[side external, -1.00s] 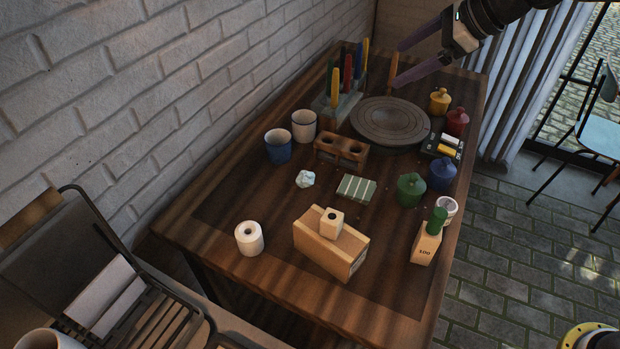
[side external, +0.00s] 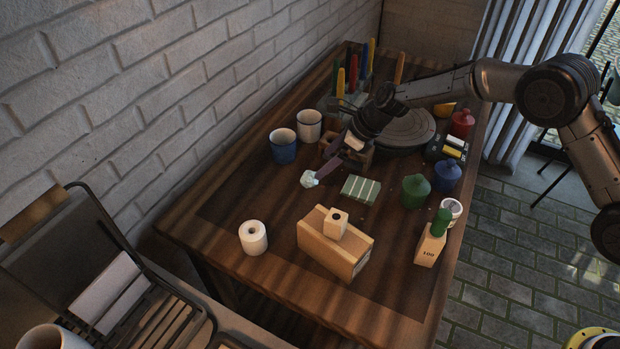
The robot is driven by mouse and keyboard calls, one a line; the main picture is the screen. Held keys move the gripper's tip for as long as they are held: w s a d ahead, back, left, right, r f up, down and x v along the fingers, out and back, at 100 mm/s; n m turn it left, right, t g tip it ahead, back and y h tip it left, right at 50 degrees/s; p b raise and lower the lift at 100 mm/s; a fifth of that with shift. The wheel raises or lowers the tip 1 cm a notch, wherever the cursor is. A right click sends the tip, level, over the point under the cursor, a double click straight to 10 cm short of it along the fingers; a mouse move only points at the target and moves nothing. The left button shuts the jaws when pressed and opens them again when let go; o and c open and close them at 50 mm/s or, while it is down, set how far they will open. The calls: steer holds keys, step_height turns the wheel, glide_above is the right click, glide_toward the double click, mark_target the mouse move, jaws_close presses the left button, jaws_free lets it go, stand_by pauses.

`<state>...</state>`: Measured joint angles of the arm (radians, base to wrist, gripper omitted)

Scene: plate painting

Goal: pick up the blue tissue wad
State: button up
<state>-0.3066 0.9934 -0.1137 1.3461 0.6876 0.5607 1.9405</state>
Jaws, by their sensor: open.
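The tissue wad (side external: 308,180), small, crumpled and pale bluish white, lies on the wooden table left of the green striped block. My gripper (side external: 322,167) is low over the table, pointing down and left, and open. The nearer dark purple finger has its tip right beside the wad's right side in this view. I cannot tell whether it touches. The other finger is partly lost against the wooden holder behind.
The green striped block (side external: 358,190) lies right of the wad. A blue cup (side external: 283,146) and a white cup (side external: 308,125) stand behind it. A white roll (side external: 253,238) and a wooden box (side external: 335,246) stand in front. The table just left and in front of the wad is clear.

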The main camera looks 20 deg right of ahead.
mark_target(310, 174)
steer(key=shift+a+x, duration=0.2)
steer(key=shift+x, duration=3.65)
steer(key=shift+r, duration=0.1)
steer(key=c, duration=1.4)
